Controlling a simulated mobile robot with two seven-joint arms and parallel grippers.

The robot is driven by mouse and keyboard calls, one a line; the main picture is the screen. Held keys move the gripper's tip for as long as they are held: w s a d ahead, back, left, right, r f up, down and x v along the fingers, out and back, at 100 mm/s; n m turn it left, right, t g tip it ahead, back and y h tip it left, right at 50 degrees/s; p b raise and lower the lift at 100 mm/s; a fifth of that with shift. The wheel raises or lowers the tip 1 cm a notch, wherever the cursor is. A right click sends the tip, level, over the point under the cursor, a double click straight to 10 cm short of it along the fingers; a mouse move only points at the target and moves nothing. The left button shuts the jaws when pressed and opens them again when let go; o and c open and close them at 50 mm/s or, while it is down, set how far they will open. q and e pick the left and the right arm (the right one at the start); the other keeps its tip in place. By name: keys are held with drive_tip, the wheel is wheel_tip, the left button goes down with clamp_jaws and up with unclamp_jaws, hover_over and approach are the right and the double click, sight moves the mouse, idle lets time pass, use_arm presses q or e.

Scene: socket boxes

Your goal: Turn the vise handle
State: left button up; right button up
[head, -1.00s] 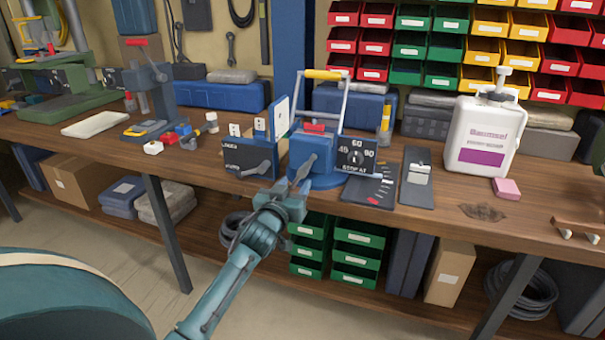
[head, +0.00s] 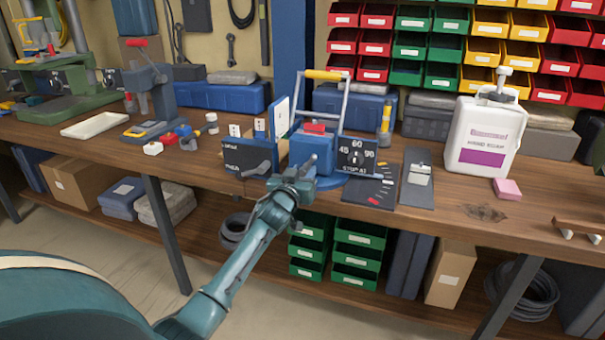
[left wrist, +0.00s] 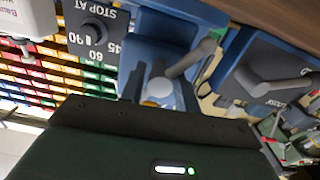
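The blue vise (head: 312,157) stands on a round base at the middle of the bench. My left gripper (head: 297,176) is low in front of it and hides part of its front. In the left wrist view the blue vise body (left wrist: 155,55) lies just ahead of the gripper. A grey handle (left wrist: 188,62) slants across it, its pale rounded end between or just in front of my fingers (left wrist: 160,92). Whether the fingers touch the handle is unclear. My right gripper is not in view.
A dark panel with a grey lever (head: 252,168) stands left of the vise, close to my gripper. A STOP AT dial (head: 357,156) stands right. A dark plate with red marks (head: 372,190) lies in front of it. A white jug (head: 484,135) is farther right.

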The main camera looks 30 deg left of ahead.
use_arm(q)
drive_tip(key=c, duration=0.6)
drive_tip(key=shift+m, duration=0.4)
drive_tip(key=shift+m, duration=0.5)
drive_tip(key=m+p, duration=0.1)
drive_tip(key=m, duration=0.1)
drive_tip(key=shift+m, duration=0.3)
drive_tip(key=m, duration=0.3)
drive_tip(key=shift+m, duration=0.4)
drive_tip(key=shift+m+p, duration=0.35)
drive_tip(key=shift+m, duration=1.75)
